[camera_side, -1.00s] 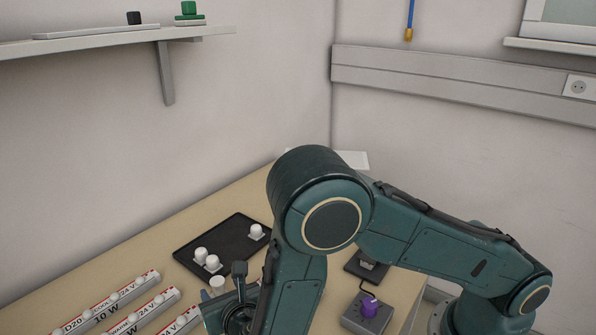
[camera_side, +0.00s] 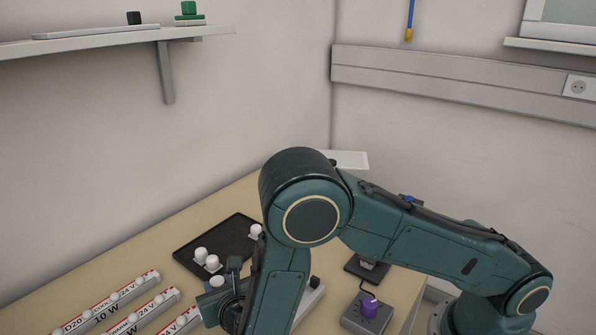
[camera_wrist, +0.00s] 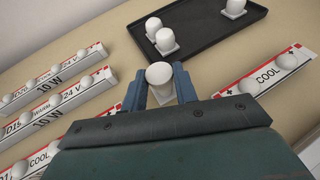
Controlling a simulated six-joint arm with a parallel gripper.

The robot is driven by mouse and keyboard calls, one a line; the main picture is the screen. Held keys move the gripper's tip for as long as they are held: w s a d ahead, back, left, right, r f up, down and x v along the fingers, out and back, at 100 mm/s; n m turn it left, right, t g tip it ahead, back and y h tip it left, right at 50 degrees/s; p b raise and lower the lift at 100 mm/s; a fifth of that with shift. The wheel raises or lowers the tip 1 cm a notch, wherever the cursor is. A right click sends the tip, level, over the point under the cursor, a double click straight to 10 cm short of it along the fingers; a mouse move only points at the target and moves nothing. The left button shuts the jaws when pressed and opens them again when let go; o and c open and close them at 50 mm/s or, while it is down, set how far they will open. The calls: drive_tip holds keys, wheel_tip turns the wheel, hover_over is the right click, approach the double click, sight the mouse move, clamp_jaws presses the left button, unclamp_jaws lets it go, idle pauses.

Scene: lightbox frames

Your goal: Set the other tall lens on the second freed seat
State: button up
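My gripper (camera_wrist: 160,86) points down over the bench, with its two blue-grey fingers on either side of a plain white tall lens (camera_wrist: 159,75). The fingers appear closed against its sides. The lens also shows in the side view (camera_side: 217,281), beside my gripper (camera_side: 220,286). White-and-red lamp rails with small white domes lie around it: several at left, such as one marked 10 W (camera_wrist: 55,75), and one marked COOL (camera_wrist: 265,75) at right. The middle of the near rails is hidden by my gripper, and I cannot make out an empty seat.
A black tray (camera_wrist: 205,42) behind the gripper holds a pair of white lenses (camera_wrist: 160,33) at left and another lens (camera_wrist: 234,8) at right. A grey box with a purple knob (camera_side: 367,308) stands right of my arm. Bare bench lies between tray and left rails.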

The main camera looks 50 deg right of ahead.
sight(219, 286)
drive_tip(key=c, duration=0.3)
drive_tip(key=shift+c, duration=0.2)
drive_tip(key=shift+r, duration=0.15)
wheel_tip(219, 286, up, 20)
idle(0.8)
idle(0.5)
